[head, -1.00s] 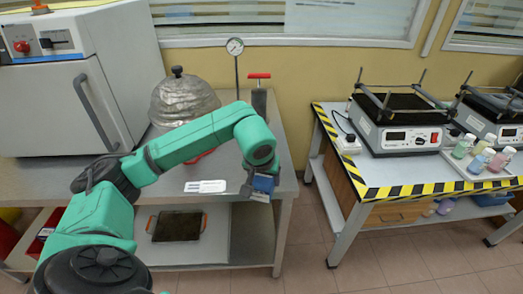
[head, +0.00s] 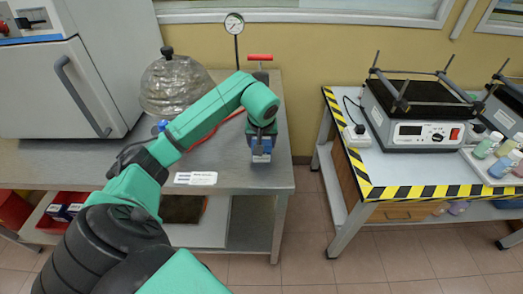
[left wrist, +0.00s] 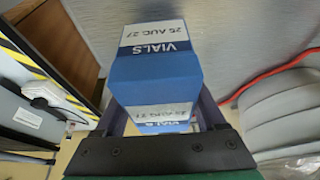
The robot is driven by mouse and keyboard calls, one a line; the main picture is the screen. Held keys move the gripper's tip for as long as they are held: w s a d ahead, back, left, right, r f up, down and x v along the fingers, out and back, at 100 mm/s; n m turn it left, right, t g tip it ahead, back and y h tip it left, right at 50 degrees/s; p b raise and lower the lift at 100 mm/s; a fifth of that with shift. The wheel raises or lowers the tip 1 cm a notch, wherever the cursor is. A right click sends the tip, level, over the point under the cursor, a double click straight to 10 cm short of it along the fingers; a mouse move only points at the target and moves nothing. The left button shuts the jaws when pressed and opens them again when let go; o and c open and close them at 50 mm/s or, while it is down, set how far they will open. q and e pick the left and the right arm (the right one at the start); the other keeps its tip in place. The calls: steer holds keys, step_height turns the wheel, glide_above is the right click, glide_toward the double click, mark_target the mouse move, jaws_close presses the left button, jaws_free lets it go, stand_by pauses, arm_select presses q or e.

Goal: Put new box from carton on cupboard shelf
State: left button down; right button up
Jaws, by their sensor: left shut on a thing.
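My left gripper (head: 260,140) is shut on a blue box with white labels (head: 261,153), held at the front right corner of the metal bench. In the left wrist view the box (left wrist: 155,75) sits between the fingers, with "VIALS" and "25 AUG 27" on its labels. Red cartons (head: 60,222) with small dark blue and white boxes in one stand on the bench's lower shelf at the left. I cannot make out a cupboard shelf for the box. My right gripper is not in view.
The metal bench (head: 235,178) carries a large white cabinet-like appliance (head: 60,90), a silver dome (head: 175,88), a gauge (head: 234,24) and a white label card (head: 195,178). A striped-edge table (head: 385,190) with a shaker (head: 415,120) stands right. Floor between them is clear.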

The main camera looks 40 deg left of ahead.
arm_select(q)
step_height(320, 180, down, 4)
steer(key=shift+s, duration=0.1)
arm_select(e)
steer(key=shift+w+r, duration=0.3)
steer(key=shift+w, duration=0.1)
arm_select(q)
steer(key=shift+f, duration=0.1)
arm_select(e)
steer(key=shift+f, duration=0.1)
